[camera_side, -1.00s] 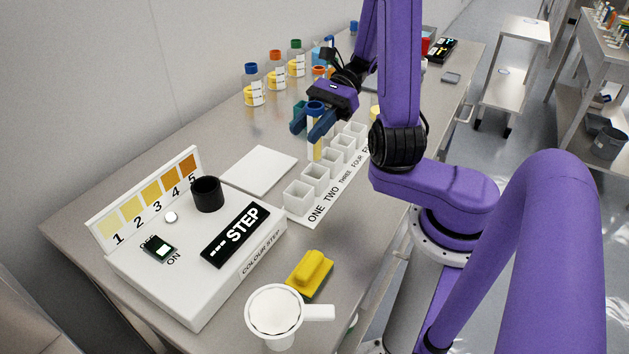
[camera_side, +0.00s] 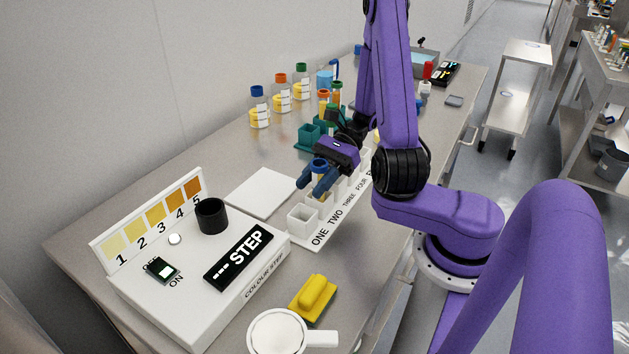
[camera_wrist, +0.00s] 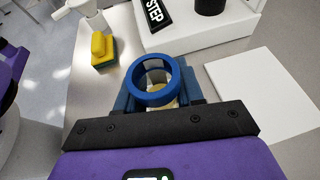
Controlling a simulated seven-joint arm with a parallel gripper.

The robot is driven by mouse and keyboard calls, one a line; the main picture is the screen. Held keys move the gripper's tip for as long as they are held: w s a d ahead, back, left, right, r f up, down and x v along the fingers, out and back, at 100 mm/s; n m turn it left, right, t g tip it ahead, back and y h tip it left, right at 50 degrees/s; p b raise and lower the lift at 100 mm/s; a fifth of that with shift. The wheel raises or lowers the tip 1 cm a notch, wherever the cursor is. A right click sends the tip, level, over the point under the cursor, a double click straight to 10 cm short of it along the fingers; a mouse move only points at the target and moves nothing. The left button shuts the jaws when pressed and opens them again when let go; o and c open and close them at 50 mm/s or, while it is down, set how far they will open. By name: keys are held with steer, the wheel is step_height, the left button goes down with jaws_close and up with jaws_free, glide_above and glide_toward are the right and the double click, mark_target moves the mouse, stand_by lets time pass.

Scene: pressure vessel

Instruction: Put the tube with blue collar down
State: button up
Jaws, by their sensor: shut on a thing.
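The tube with blue collar (camera_side: 319,165) is held in my gripper (camera_side: 320,182), above the near end of the row of white square holders. In the wrist view the tube's blue collar (camera_wrist: 153,99) is seen from above, between the two blue fingers of my gripper (camera_wrist: 155,98), with yellow contents inside. The tube looks upright. The white holder by the label ONE (camera_side: 303,220) stands in front of it and is empty. The fingers and tube hide the holder by TWO, so I cannot tell whether the tube's lower end is inside it.
A white pad (camera_side: 262,192) lies left of the holders. Teal racks and capped bottles (camera_side: 260,108) stand behind.

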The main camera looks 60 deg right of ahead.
steer(key=o, duration=1.1)
steer(key=shift+f, duration=0.1)
steer(key=v, duration=1.2)
steer(key=shift+r, duration=0.2)
